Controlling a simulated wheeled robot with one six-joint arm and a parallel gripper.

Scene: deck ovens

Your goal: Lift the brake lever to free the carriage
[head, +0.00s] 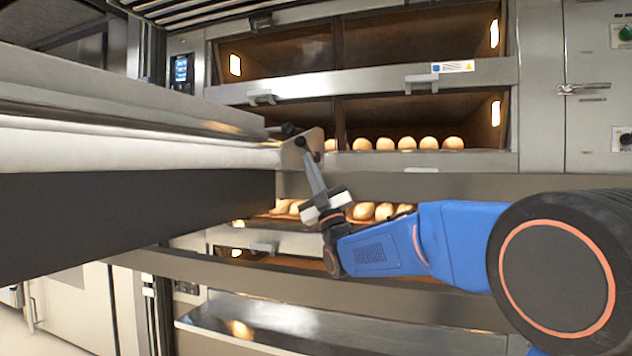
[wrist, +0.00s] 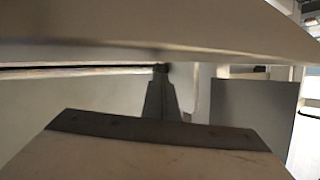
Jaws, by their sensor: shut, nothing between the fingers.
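The carriage (head: 130,150) is the long pale loader reaching in from the left, with a metal end plate (head: 316,140). A short dark lever with a black knob (head: 287,128) sits at its right end and appears to be the brake lever. My gripper (head: 303,148) points up at this end, its shut, empty fingers close to and just below the knob. I cannot tell whether they touch it. In the wrist view, my gripper (wrist: 160,72) reaches under a pale overhanging edge (wrist: 150,40). The lever cannot be clearly made out there.
Deck ovens stand behind, with bread rolls (head: 407,143) on one deck and more rolls (head: 373,211) on the deck below. Oven handles (head: 421,82) jut out. A metal shelf (head: 300,318) lies below. Open space shows under the carriage's right end.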

